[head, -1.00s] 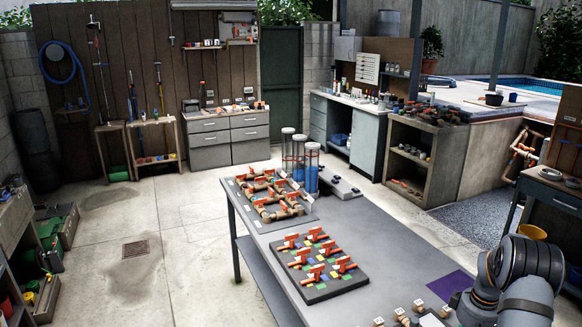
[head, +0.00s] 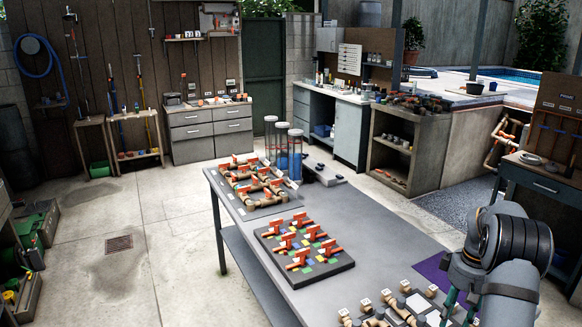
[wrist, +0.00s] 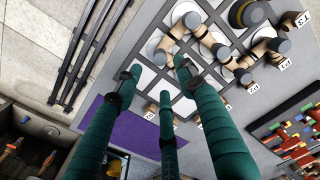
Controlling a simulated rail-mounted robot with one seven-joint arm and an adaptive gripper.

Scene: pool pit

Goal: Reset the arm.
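My arm reaches in from the right edge of the head view. My gripper's green fingers (head: 460,303) show only in part there, low at the right beside the table's near fittings. In the wrist view my gripper (wrist: 158,76) has three green fingers standing apart, with nothing held between them. They hang over the grey table (wrist: 130,62), above a light grid tray (wrist: 155,47) and a purple mat (wrist: 110,130). The gap between the fingertips and the table is hard to judge.
Tan pipe fittings with tags (head: 390,312) stand at the table's near end, close to my gripper. A dark board with orange-handled valves (head: 303,245) and a pipe assembly (head: 255,188) lie farther along. Clear cylinders (head: 282,145) stand behind. The concrete floor at left is mostly open.

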